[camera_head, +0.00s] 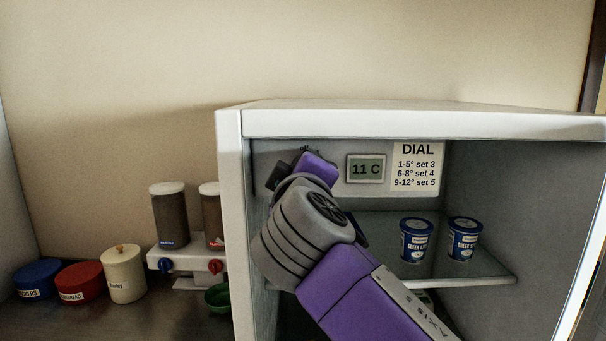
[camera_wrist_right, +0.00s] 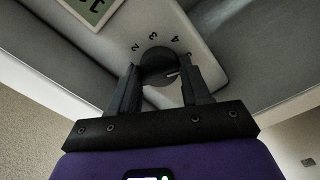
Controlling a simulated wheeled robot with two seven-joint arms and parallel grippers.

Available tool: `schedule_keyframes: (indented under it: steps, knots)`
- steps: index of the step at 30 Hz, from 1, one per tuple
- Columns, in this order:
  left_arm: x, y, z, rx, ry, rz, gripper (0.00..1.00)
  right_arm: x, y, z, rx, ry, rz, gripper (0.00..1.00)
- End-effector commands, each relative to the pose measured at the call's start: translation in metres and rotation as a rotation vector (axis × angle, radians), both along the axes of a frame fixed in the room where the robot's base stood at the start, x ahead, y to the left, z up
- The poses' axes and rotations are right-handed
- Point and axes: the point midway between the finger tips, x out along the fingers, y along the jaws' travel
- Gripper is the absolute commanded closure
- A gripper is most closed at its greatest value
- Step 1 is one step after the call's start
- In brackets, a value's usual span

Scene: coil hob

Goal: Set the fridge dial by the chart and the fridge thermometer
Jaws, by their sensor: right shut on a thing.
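The fridge thermometer (camera_head: 366,169) on the back wall reads 11 C; part of it shows in the right wrist view (camera_wrist_right: 92,8). The chart (camera_head: 416,167) beside it is headed DIAL: 1-5° set 3, 6-8° set 4, 9-12° set 5. In the right wrist view the round black dial (camera_wrist_right: 158,62) sits on a pale plate with the numbers 2, 3, 4 and 5 around it. Its white mark points right, near the 5. My right gripper (camera_wrist_right: 159,77) is shut on the dial, a finger on each side. In the head view my arm mostly hides the dial.
The open fridge (camera_head: 400,123) has a glass shelf (camera_head: 475,280) with two blue tubs (camera_head: 416,240) (camera_head: 463,239) right of my arm. Outside at left stand a dispenser (camera_head: 170,216), a cream jar (camera_head: 124,275), a red jar (camera_head: 80,283), a blue jar (camera_head: 38,280) and a green bowl (camera_head: 217,298).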

Motion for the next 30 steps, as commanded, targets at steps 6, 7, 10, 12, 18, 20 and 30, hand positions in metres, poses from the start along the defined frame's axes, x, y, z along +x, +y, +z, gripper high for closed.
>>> schedule_keyframes:
  steps: [6, 7, 10, 12, 18, 20, 30]
  knots:
    - [0.0, 0.0, 0.0, 0.0, 0.0, 0.0, 1.0, 0.0, 0.0, 0.0, 0.003, 0.001, 0.001, 0.83]
    - [0.0, 0.0, 0.0, 0.0, 0.0, 0.0, 1.0, 0.0, 0.0, 0.0, 0.003, 0.001, 0.001, 0.5]
    - [0.0, 0.0, 0.0, 0.0, 0.0, 0.0, 1.0, 0.0, 0.0, 0.0, 0.002, 0.001, 0.001, 0.34]
    - [0.0, 0.0, 0.0, 0.0, 0.0, 0.0, 1.0, 0.0, 0.0, 0.0, 0.002, 0.001, 0.001, 0.27]
    - [0.0, 0.0, 0.0, 0.0, 0.0, 0.0, 1.0, 0.0, 0.0, 0.0, 0.001, 0.0, 0.0, 0.27]
    - [0.0, 0.0, 0.0, 0.0, 0.0, 0.0, 1.0, -0.001, 0.0, 0.0, 0.001, -0.001, 0.001, 0.27]
    - [0.0, 0.0, -0.01, 0.0, 0.0, 0.0, 1.0, -0.049, 0.001, -0.001, 0.001, -0.002, 0.005, 0.27]
